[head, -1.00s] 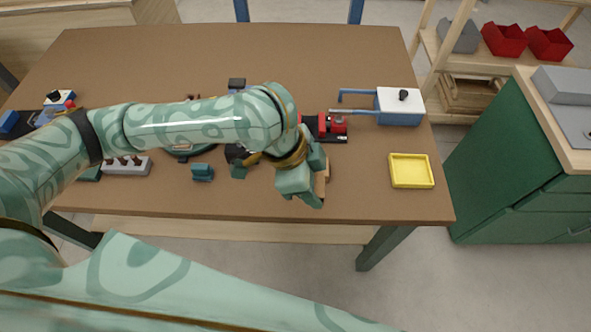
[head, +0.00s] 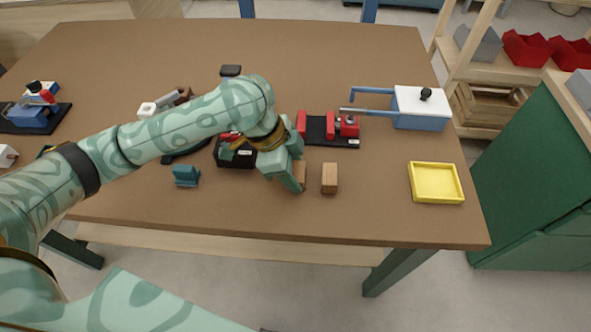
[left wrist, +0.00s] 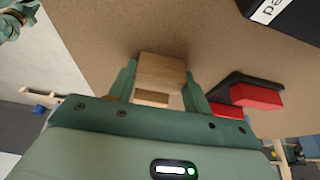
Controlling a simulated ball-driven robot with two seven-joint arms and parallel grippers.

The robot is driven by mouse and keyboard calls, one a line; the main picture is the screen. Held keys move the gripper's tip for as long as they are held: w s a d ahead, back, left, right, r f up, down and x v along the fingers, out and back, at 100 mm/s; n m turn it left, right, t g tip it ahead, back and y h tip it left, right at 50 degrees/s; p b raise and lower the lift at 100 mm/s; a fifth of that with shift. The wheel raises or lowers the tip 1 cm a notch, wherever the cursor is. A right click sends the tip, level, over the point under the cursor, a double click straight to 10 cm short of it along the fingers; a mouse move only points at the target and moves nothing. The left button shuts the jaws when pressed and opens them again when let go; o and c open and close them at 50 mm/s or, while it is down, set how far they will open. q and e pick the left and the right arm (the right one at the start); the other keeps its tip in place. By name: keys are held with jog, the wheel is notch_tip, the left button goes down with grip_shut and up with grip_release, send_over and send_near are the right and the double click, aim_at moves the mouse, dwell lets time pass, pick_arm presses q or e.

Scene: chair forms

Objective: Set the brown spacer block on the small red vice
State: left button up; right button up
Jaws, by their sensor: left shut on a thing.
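My left gripper (head: 296,180) is shut on a light-brown wooden block (head: 301,172), near the front of the table. In the left wrist view the block (left wrist: 162,70) sits between the two green fingers. A second, similar brown block (head: 329,178) stands apart on the table, just right of the gripper. The small red vice (head: 349,126), with red jaws on a dark base, is behind and right of the gripper. Red parts on a black piece (left wrist: 255,96) show at the right in the left wrist view. My right gripper is not in view.
A yellow tray (head: 437,183) lies at the right front. A blue box with a white top (head: 420,106) stands behind it. A black labelled box (head: 236,158) and a small teal part (head: 186,176) are left of the gripper. Table between vice and tray is clear.

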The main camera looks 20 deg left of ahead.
pick_arm(q)
jog(key=shift+r, duration=0.1)
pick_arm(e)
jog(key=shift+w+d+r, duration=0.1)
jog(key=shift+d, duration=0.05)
pick_arm(q)
jog(key=shift+s, duration=0.1)
jog(key=o, duration=1)
jog(key=shift+o, duration=0.2)
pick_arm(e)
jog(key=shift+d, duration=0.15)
pick_arm(q)
jog(key=p+v, duration=0.6)
jog(key=v, duration=0.6)
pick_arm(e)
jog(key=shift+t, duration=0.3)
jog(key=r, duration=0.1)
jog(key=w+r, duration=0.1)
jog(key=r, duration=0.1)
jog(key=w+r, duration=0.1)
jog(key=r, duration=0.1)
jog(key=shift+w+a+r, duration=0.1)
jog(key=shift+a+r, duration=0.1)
pick_arm(q)
jog(key=shift+s, duration=0.1)
